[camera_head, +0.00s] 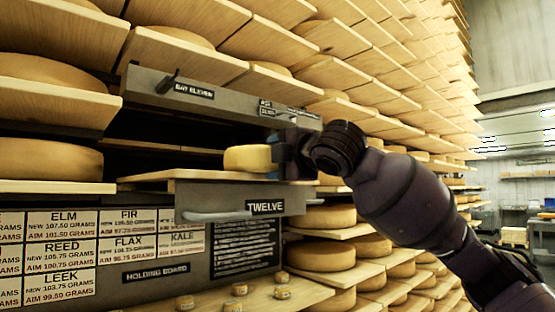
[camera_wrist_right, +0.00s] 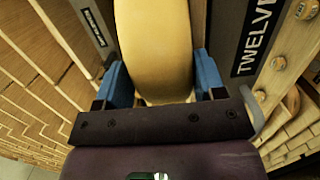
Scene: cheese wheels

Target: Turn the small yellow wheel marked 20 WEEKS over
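The small yellow wheel (camera_head: 246,158) lies about flat at the front of the bay above the TWELVE label, at or just above its wooden board (camera_head: 190,175). My right gripper (camera_head: 276,155) reaches it from the right. In the right wrist view the yellow wheel (camera_wrist_right: 157,50) fills the space between the blue fingertips of my right gripper (camera_wrist_right: 162,82). One finger is above the wheel and one below, and both appear to touch it. The 20 WEEKS mark is not visible. My left gripper is not in view.
The BAY ELEVEN panel (camera_head: 225,98) is close above the wheel. A grey handle (camera_head: 215,216) sticks out below the board. Several tiny cheeses (camera_head: 240,289) stand on a lower ledge. Racks of large wheels (camera_head: 322,252) flank the bay. Open room is at the far right.

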